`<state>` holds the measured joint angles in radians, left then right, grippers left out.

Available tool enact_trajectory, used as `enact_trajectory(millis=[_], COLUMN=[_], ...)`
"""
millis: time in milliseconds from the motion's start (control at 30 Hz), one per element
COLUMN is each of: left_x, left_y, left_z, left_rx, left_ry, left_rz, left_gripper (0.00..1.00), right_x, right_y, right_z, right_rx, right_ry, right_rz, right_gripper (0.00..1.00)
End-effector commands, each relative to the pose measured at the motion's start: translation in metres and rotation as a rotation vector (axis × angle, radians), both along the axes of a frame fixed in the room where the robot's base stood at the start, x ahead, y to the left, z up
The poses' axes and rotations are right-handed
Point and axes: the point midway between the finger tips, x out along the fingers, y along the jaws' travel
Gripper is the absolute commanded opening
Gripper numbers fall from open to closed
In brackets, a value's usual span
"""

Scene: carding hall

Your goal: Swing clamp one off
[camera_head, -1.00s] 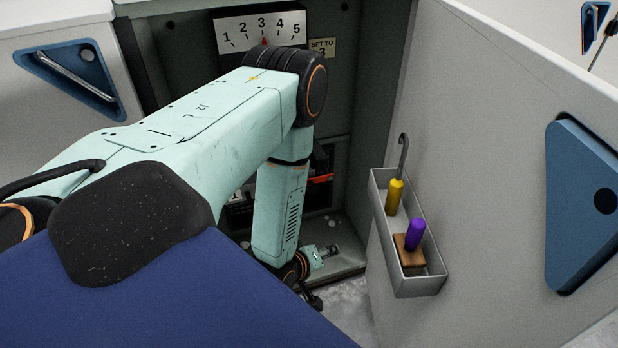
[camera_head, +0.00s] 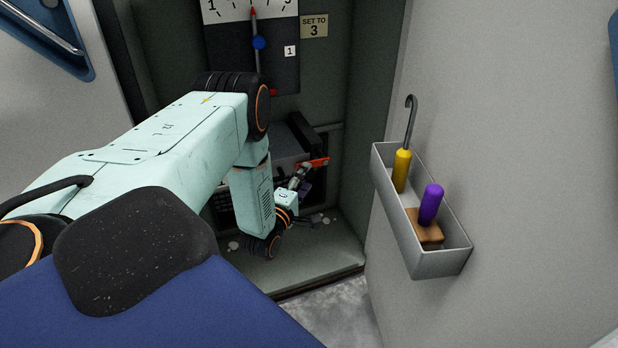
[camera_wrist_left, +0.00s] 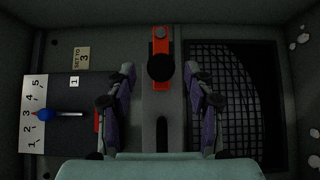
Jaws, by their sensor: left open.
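A red clamp lever (camera_head: 312,163) sits inside the open cabinet in the head view. In the left wrist view it is a red bar (camera_wrist_left: 160,47) with a round black knob, lying on a grey slotted strip. My left gripper (camera_head: 306,200) is inside the cabinet, just below the lever. In the left wrist view its open fingers (camera_wrist_left: 159,70) stand on either side of the strip, with the knob seen between their tips. Contact cannot be told. A "1" label (camera_head: 290,50) is on the dark plate above, with a small red part (camera_head: 272,92) at the plate's lower edge. My right gripper is out of view.
A dial scale (camera_wrist_left: 33,114) has its pointer near 3; a "SET TO 3" sign (camera_head: 314,26) is beside it. A dark mesh (camera_wrist_left: 225,100) flanks the lever. A grey tray (camera_head: 440,263) on the right panel holds a yellow-handled hook (camera_head: 402,170) and a purple-handled brush (camera_head: 431,205).

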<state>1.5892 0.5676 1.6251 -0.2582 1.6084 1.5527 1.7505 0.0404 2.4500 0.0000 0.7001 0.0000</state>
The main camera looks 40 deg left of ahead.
Motion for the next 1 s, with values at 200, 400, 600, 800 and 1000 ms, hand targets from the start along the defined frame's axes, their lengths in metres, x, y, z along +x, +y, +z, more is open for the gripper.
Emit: enact_trajectory(millis=[200,400,600,800,1000], left_x=[0.026,0.032,0.032,0.032,0.031], left_y=[0.008,0.01,0.01,0.01,0.01], left_z=[-0.001,-0.001,0.0,0.0,0.0], left_rx=[0.001,0.0,0.0,0.0,0.0], left_ry=[0.0,0.002,0.003,0.003,0.003], left_rz=[-0.003,-0.002,-0.002,-0.002,-0.002], left_gripper=[0.53,0.53,0.51,0.34,0.17], right_x=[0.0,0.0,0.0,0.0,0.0], right_y=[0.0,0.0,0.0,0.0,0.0], right_z=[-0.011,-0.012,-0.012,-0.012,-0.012], right_rx=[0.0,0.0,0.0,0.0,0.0], right_ry=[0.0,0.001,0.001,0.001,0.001], right_rz=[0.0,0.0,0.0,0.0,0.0], right_gripper=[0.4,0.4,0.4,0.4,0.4])
